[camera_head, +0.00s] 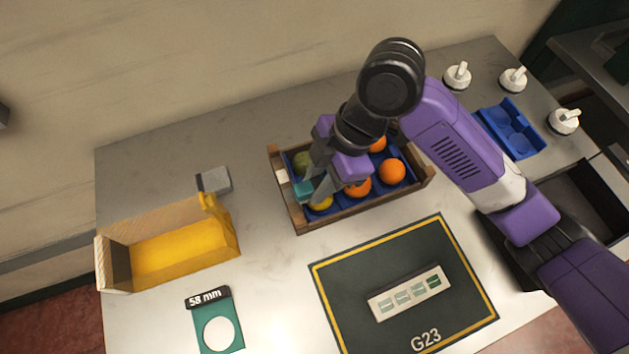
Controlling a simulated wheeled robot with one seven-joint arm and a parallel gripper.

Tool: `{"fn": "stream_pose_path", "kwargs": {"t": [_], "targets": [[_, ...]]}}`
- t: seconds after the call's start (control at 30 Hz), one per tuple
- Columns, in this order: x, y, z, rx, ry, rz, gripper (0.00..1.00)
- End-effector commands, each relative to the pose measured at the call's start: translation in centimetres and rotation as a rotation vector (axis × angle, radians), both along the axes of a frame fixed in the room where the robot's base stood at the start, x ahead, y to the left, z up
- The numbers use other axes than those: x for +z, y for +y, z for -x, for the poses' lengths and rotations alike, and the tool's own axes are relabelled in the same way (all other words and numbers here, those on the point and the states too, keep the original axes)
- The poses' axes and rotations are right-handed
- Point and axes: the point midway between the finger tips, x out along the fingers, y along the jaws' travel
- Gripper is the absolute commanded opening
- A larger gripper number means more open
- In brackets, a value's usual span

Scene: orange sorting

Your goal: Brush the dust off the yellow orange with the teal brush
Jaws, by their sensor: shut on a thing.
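The wooden crate (358,210) stands at the middle of the table with a blue divided insert. The yellow orange (321,204) lies in its front left compartment, partly hidden by my gripper. My gripper (317,190) is over the left part of the crate, shut on the teal brush (302,189). The brush is just above and left of the yellow orange; I cannot tell whether it touches the fruit. Dust on the orange is too small to make out.
The crate also holds a green fruit (302,161) and several oranges (392,171). A yellow open box (180,251) stands left. A dark mat (342,309) with a labelled strip (409,292) and a teal 58 mm gauge (207,312) lie in front. A blue tray (512,130) and white knobbed things (457,76) are right.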

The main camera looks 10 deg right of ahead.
Motion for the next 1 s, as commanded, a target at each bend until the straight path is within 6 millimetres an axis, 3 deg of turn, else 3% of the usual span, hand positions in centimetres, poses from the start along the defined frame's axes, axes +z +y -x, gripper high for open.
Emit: {"fn": "stream_pose_path", "kwargs": {"t": [0.43,1.0], "targets": [[-0.1,-2.0,-0.4,-0.001,0.000,0.002,0.00],[0.1,0.6,0.1,0.001,0.000,0.001,0.00]]}}
